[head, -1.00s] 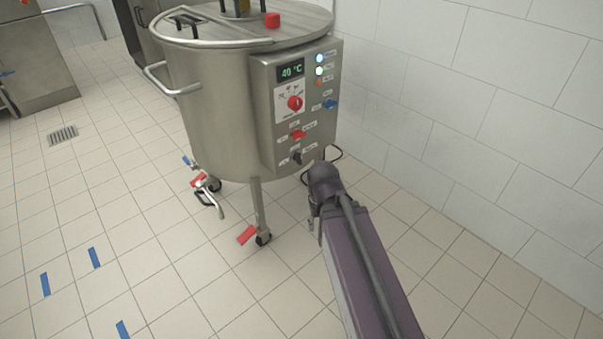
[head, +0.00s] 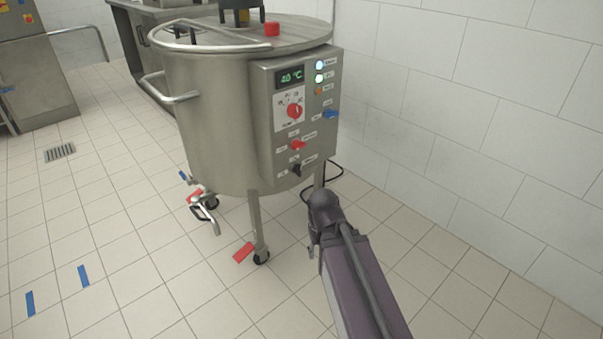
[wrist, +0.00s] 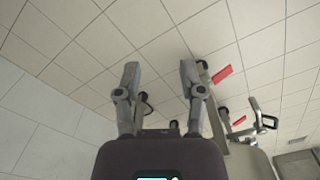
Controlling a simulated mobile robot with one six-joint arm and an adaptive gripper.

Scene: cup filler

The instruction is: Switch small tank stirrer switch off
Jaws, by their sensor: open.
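The small steel tank (head: 215,130) stands on legs with castors, left of centre in the head view. Its control panel (head: 263,120) carries a display reading 40 °C, a red dial (head: 295,111), a blue switch (head: 330,114), a red switch (head: 298,145) and a black switch (head: 297,170). The labels are too small to read, so I cannot tell which is the stirrer switch. My gripper (wrist: 160,80) is open and empty in the wrist view, its two fingers apart over floor tiles. The panel controls are not visible there. In the head view my arm lies below the panel.
A white tiled wall (head: 430,110) runs close on the right. A drain valve (head: 205,212) sticks out below the tank. The floor at the left is mostly open, with blue tape marks (head: 84,275).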

